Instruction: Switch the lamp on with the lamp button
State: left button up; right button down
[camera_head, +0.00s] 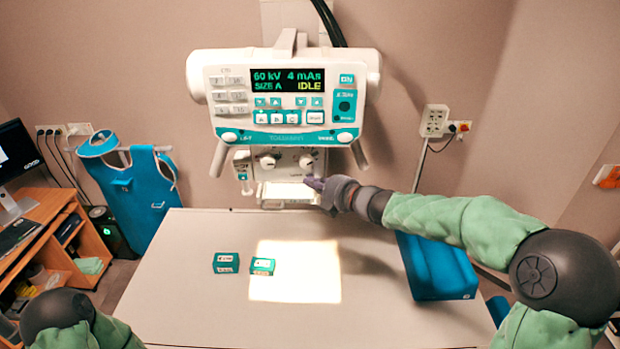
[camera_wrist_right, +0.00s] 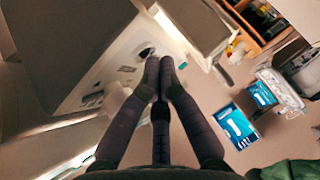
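The x-ray tube head with its console (camera_head: 285,137) hangs over the table. Its display reads 60 kV, 4 mAs, SIZE A, IDLE. Below is the collimator panel (camera_head: 284,164) with two knobs and small print at its right; the lamp button is not clearly seen there, behind or beside my fingertips. My right gripper (camera_head: 314,183) is at the panel's lower right, fingers together and empty. In the right wrist view its fingertips (camera_wrist_right: 166,62) are beside a dark round control (camera_wrist_right: 147,52); contact cannot be told. A bright rectangle of light (camera_head: 294,271) lies on the table. My left gripper is out of view.
A blue apron (camera_head: 138,190) hangs at left near a wooden desk (camera_head: 45,225). The table's front is clear.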

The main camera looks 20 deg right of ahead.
jog(key=shift+s+a+b, duration=0.25)
jog(key=shift+s+b, duration=0.1)
jog(key=shift+s, duration=0.4)
jog(key=s+b, duration=0.1)
jog(key=s, duration=0.1)
jog(key=s+a, duration=0.1)
jog(key=s, duration=0.1)
jog(key=shift+s+a+b, duration=0.15)
jog(key=shift+s+b, duration=0.2)
jog(key=shift+s, duration=0.05)
dwell(0.4)
